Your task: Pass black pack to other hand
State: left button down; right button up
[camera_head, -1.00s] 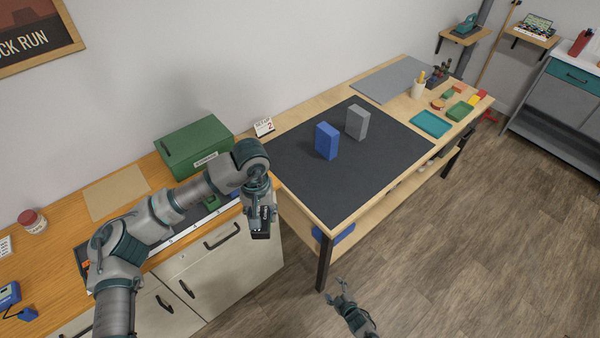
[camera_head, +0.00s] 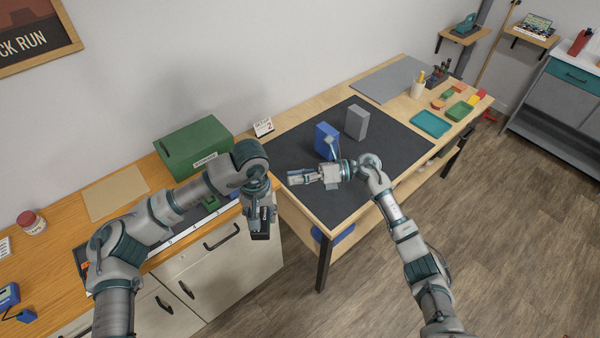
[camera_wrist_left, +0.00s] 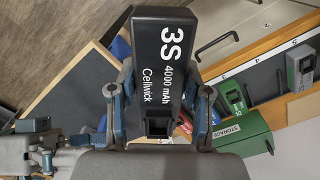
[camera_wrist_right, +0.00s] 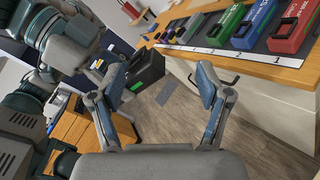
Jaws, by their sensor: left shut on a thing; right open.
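The black pack (camera_head: 261,222) is a dark block with white lettering, and it hangs in front of the wooden counter. My left gripper (camera_head: 259,206) is shut on it; in the left wrist view the pack (camera_wrist_left: 165,62) sits between the two fingers, reading "3S 4000 mAh Cellwick". My right gripper (camera_head: 296,178) is open and empty over the near left part of the dark mat, to the right of the pack and apart from it. In the right wrist view the pack (camera_wrist_right: 144,72) shows beyond the open fingers (camera_wrist_right: 165,90).
A blue block (camera_head: 327,138) and a grey block (camera_head: 357,122) stand on the dark mat (camera_head: 400,145). A green storage box (camera_head: 195,147) sits on the counter. Coloured packs, including a red one (camera_wrist_right: 292,28), lie in a numbered row beside the held pack.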

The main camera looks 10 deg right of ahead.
notch_tip(320, 180, up, 4)
jog(key=s+d+n+g+h, duration=0.1)
jog(key=s+n+h, duration=0.1)
jog(key=n+h, duration=0.1)
pick_arm(q)
jog(key=shift+a, duration=0.1)
pick_arm(e)
jog(key=x, duration=1.2)
jog(key=shift+s+d+f, duration=0.1)
jog(key=shift+s+f, duration=0.15)
jog(key=shift+f, duration=0.1)
pick_arm(q)
jog(key=shift+s+r, duration=0.1)
pick_arm(e)
jog(key=shift+d, duration=0.1)
jog(key=c, duration=1.3)
pick_arm(q)
jog(key=c, duration=0.9)
grip_release()
jog(key=shift+d, duration=0.2)
pick_arm(e)
jog(key=shift+w, duration=0.1)
jog(key=shift+c, duration=0.3)
pick_arm(q)
jog(key=o, duration=0.5)
jog(key=shift+a, duration=0.1)
pick_arm(e)
grip_shut()
